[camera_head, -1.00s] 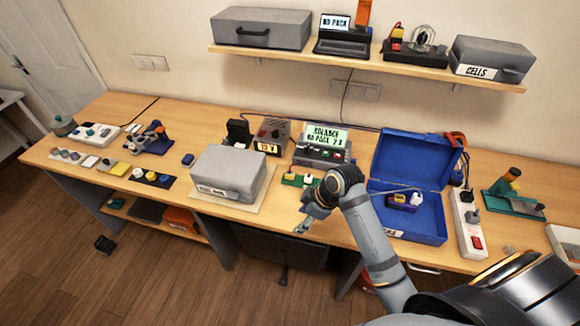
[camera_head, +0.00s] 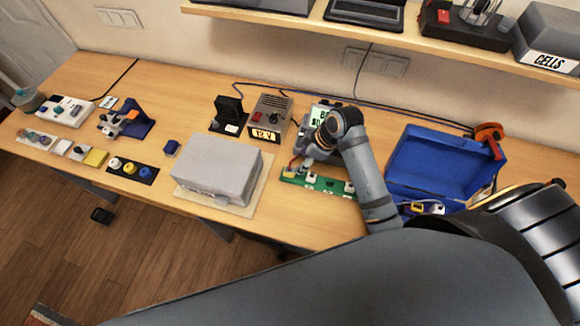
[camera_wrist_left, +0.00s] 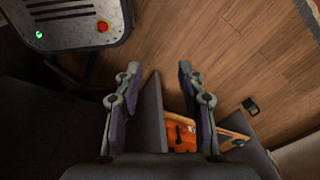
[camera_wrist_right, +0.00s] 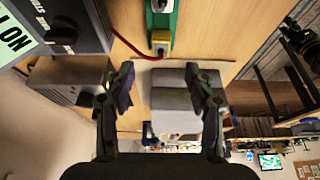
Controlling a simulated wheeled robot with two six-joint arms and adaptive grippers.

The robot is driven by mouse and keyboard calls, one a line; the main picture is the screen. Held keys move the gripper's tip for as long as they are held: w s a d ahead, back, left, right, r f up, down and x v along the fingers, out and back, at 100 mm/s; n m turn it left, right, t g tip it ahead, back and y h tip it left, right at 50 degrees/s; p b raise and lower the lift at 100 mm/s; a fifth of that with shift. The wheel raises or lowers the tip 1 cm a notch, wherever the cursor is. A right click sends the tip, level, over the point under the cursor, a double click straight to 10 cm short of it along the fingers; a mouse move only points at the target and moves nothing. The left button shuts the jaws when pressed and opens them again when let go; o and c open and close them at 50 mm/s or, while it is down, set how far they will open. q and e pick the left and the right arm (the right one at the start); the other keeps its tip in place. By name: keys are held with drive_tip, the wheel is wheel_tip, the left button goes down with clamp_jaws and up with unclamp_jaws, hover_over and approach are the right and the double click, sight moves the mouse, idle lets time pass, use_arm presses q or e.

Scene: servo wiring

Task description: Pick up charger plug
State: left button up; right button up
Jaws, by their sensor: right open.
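A green board (camera_head: 330,184) lies on the bench under my right gripper (camera_head: 303,162). It bears a yellow plug-like piece (camera_head: 289,172) with a red lead, and white pieces (camera_head: 349,187). I cannot tell which piece, if any, is the charger plug. In the right wrist view my right gripper (camera_wrist_right: 158,73) is open and empty; the yellow piece (camera_wrist_right: 160,40) and green board (camera_wrist_right: 170,22) lie beyond its fingertips. My left gripper (camera_wrist_left: 160,70) is open and empty above the floor, and is out of the head view.
A grey case (camera_head: 215,168) stands left of the board. A power supply (camera_head: 268,118) and display unit (camera_head: 302,140) stand behind. An open blue case (camera_head: 440,165) is at the right. A shelf (camera_head: 400,42) overhangs the back.

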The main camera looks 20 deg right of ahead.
sight(290, 170)
drive_tip(key=x, duration=0.3)
drive_tip(key=shift+w+f, duration=0.1)
drive_tip(key=shift+f, duration=0.05)
drive_tip(key=shift+p+x, duration=1.05)
drive_tip(key=shift+p, duration=0.1)
drive_tip(key=x, duration=0.3)
drive_tip(key=shift+a, duration=0.3)
drive_tip(key=shift+f, duration=0.1)
drive_tip(key=c, duration=0.9)
use_arm(q)
drive_tip(key=r, duration=0.3)
drive_tip(key=shift+w, duration=0.35)
use_arm(e)
clamp_jaws()
